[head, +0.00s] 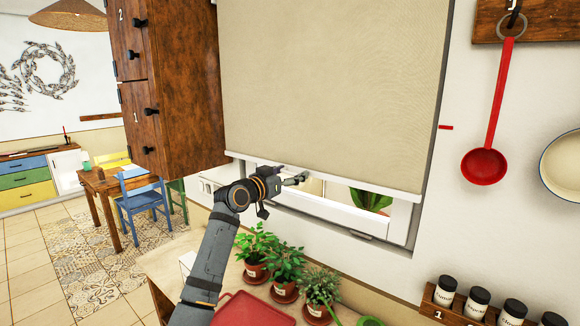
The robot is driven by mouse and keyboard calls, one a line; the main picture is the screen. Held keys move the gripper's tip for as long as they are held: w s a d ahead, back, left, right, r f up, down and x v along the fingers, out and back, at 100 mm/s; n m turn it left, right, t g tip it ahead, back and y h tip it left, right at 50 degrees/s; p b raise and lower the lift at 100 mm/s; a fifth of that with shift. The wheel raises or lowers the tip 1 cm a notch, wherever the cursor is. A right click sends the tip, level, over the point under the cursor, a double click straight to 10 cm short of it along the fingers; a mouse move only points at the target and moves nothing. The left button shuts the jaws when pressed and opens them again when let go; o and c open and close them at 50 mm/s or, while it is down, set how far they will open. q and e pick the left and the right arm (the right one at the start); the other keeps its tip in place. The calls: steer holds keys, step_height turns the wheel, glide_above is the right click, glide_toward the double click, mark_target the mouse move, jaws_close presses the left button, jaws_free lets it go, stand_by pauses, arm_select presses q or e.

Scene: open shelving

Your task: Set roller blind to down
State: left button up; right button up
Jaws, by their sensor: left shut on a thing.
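The beige roller blind (330,85) hangs over most of the window. Its white bottom bar (360,189) runs slightly slanted across the picture, above the sill. A strip of the window (335,192) shows below the bar. The exact contact of the fingertips is small and partly hidden. My right gripper is not in view.
Several potted herbs (285,268) and a red tray (255,310) stand on the counter below. A wooden cabinet (180,85) hangs left of the blind. A red ladle (487,160) and a spice rack (450,309) are at right.

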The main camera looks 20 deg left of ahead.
arm_select(q)
step_height(320, 180, down, 17)
steer(key=b, duration=1)
steer(key=shift+r, duration=0.2)
steer(key=shift+f, duration=0.1)
steer(key=o, duration=1.7)
steer(key=shift+r, duration=0.2)
steer(key=shift+v, duration=6)
